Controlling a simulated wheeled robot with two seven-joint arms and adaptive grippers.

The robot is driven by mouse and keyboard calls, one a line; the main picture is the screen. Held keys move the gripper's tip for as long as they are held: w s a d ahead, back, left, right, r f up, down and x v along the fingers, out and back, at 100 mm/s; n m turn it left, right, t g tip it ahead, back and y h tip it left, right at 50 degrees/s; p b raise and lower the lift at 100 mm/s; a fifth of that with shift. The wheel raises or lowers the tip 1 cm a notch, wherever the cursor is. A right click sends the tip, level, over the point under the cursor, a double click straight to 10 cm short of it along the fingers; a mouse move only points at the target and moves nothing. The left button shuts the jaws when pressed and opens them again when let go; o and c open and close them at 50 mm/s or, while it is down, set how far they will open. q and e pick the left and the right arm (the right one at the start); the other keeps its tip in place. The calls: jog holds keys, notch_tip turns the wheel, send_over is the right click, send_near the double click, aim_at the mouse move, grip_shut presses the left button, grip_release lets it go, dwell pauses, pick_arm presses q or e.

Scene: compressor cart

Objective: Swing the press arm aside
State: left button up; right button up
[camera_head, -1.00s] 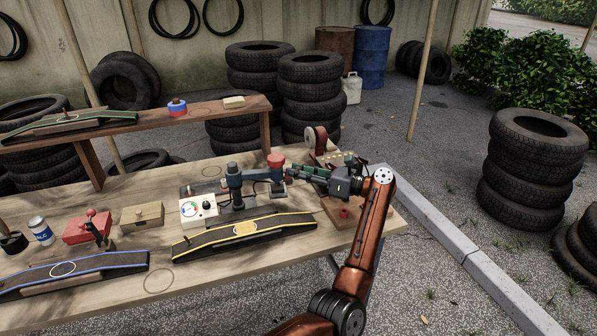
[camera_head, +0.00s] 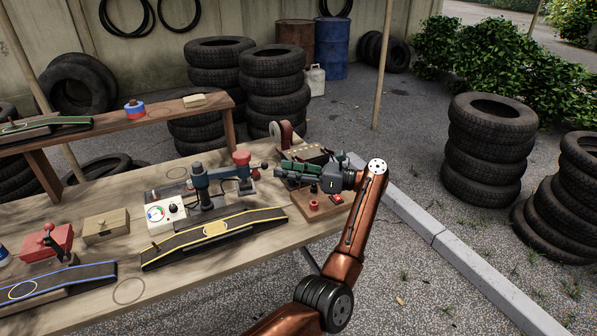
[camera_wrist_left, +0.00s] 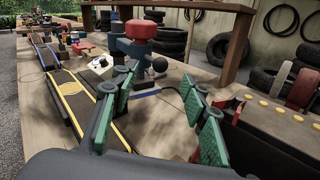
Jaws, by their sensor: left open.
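The press has a blue-grey arm (camera_head: 213,173) with a red cap (camera_head: 241,157) at its right end, standing on a dark base at the middle of the bench. A dark ball knob (camera_head: 264,165) shows just right of the cap. My left gripper (camera_head: 279,172) is open and empty, to the right of the press and apart from it. In the left wrist view, the green finger pads (camera_wrist_left: 157,112) are spread, with the red cap (camera_wrist_left: 140,30) and the black ball knob (camera_wrist_left: 160,65) beyond them. My right gripper is not in view.
A gauge box (camera_head: 163,212) stands left of the press, and a yellow-edged ramp (camera_head: 216,230) lies in front. A wooden board (camera_head: 312,207) with small red parts is under my left wrist. A raised shelf (camera_head: 150,117) runs behind. Stacked tires (camera_head: 274,90) stand beyond the bench.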

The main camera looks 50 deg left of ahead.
pick_arm(q)
jog(key=shift+v, duration=2.3)
jog(key=shift+r, duration=0.1)
